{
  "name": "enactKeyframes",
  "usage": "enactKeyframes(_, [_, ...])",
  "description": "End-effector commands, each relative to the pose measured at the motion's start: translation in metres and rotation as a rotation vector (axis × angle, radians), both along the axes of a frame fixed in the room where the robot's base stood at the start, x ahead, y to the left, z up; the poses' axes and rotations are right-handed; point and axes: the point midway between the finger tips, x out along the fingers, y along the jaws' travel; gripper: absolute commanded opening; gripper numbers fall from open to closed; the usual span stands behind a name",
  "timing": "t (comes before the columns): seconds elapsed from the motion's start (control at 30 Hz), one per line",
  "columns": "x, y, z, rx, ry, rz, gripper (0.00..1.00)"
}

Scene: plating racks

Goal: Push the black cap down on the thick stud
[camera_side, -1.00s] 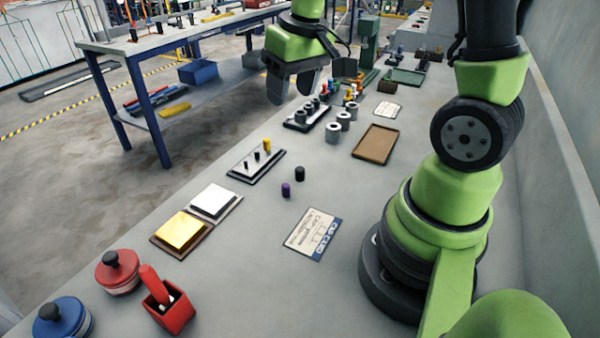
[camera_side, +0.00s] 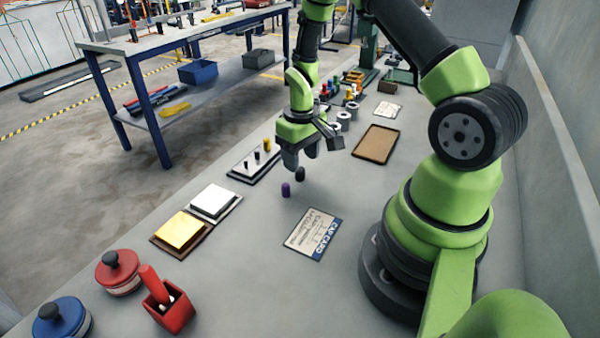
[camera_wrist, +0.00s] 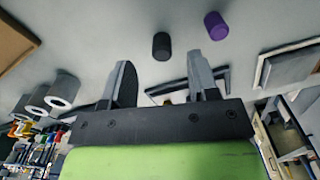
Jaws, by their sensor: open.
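The black cap (camera_side: 300,174) stands upright on the bench, just below my gripper (camera_side: 301,160) in the side view. In the wrist view the black cap (camera_wrist: 161,46) lies beyond the gap between the two fingertips (camera_wrist: 163,72), apart from them. My gripper is open and empty, pointing down. A dark rack (camera_side: 240,178) with a light top stands left of the gripper. It carries two short dark studs (camera_side: 246,167) and a yellow-topped one (camera_side: 267,145); which is the thick stud I cannot tell. In the wrist view the rack is partly hidden behind a finger.
A purple cap (camera_side: 286,189) stands close beside the black cap. A printed card (camera_side: 313,234) lies in front. Silver (camera_side: 213,201) and gold (camera_side: 182,230) blocks sit at left. A brown tray (camera_side: 376,142) and grey cylinders (camera_side: 344,119) are behind right. The bench around the card is clear.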

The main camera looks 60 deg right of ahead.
Motion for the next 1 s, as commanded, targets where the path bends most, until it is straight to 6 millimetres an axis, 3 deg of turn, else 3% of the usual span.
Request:
enactKeyframes(0.2, [0.002, 0.002, -0.031, 0.001, 0.003, 0.000, 0.54])
enactKeyframes(0.5, [0.003, 0.001, -0.036, 0.000, 0.000, 0.000, 0.54])
enactKeyframes(0.53, [0.003, 0.001, -0.036, 0.000, 0.000, 0.000, 0.52])
enactKeyframes(0.73, [0.003, 0.001, -0.036, 0.000, 0.000, 0.000, 0.06])
enactKeyframes(1.0, [0.003, 0.001, -0.036, 0.000, 0.000, 0.000, 0.03])
